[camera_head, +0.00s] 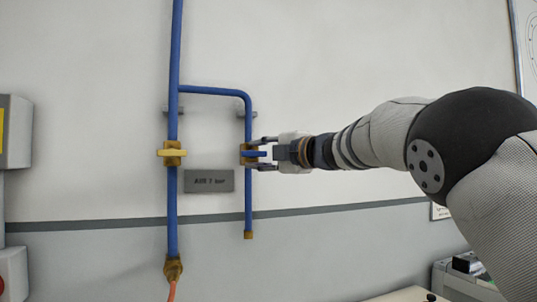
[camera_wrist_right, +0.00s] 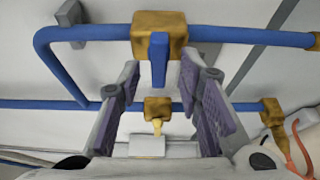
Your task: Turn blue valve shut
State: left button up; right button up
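The blue valve has a brass body (camera_head: 246,153) on the short right-hand pipe branch; this body also shows in the wrist view (camera_wrist_right: 160,24). Its blue handle (camera_wrist_right: 158,60) sticks out from the body, down in the wrist view, and shows as a small blue bar in the head view (camera_head: 256,153). My right gripper (camera_head: 264,153) reaches in from the right, facing the valve. Its fingers are apart, one on each side of the handle, with visible gaps in the wrist view (camera_wrist_right: 160,78). My left gripper is not in view.
A second valve with a yellow handle (camera_head: 171,153) sits on the main blue pipe (camera_head: 173,210) to the left. A grey "AIR 7 bar" plate (camera_head: 209,181) is between the pipes. A grey box (camera_head: 14,132) is at the far left. Wall below is mostly clear.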

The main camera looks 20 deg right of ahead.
jog(key=v, duration=1.1)
jog(key=shift+s, duration=0.25)
